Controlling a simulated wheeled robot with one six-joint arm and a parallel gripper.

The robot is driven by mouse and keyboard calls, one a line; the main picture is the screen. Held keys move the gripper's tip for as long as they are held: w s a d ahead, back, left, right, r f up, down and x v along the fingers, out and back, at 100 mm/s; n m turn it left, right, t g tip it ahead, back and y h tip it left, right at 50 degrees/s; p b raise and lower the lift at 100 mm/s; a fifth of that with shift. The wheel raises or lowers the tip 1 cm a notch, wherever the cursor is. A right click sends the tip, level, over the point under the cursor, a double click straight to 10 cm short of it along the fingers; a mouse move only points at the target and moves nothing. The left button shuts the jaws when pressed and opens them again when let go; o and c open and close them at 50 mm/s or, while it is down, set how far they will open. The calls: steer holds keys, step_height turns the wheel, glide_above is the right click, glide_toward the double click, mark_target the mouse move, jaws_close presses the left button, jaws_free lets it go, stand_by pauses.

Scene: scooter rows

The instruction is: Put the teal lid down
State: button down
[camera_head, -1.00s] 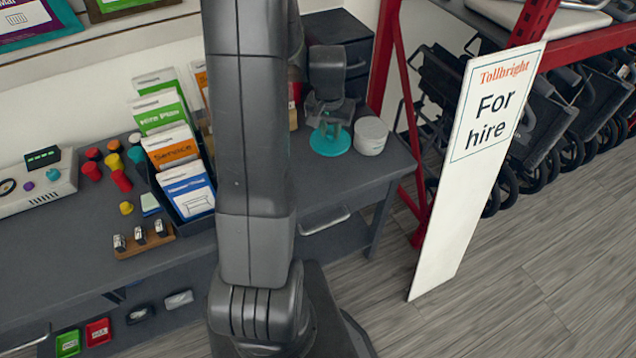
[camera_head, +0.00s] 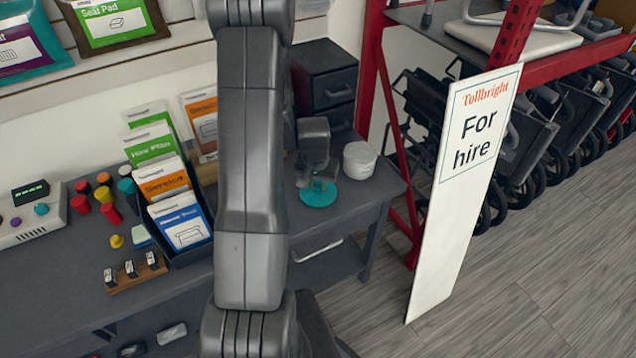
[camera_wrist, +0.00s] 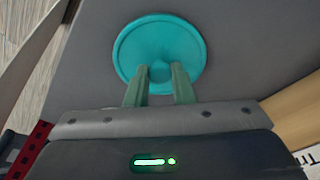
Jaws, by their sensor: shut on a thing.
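The teal lid (camera_head: 318,196) is a round disc with a raised middle knob, low at the right part of the grey bench top (camera_head: 372,190). In the wrist view the lid (camera_wrist: 158,50) lies flat in front of my gripper (camera_wrist: 160,78), whose two fingers close on its knob. In the head view my gripper (camera_head: 318,178) is above the lid, pointing down. I cannot tell whether the lid's underside touches the bench. A white round tub (camera_head: 359,160) stands just right of and behind the lid.
A dark drawer unit (camera_head: 328,85) stands at the back. A rack of leaflets (camera_head: 180,222) is left of my arm. Coloured knobs (camera_head: 105,195) and a small stamp rack (camera_head: 137,272) sit further left. A "For hire" board (camera_head: 462,190) stands right of the bench.

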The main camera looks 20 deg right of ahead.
mark_target(316, 196)
steer(key=shift+f, duration=0.15)
steer(key=c, duration=1.3)
jaws_free()
steer(key=shift+o, duration=0.2)
steer(key=shift+r, duration=0.3)
step_height(316, 196, up, 12)
steer(key=s+a, duration=0.1)
steer(key=shift+s+f, duration=0.15)
steer(key=shift+s, duration=0.05)
steer(key=shift+a, duration=0.1)
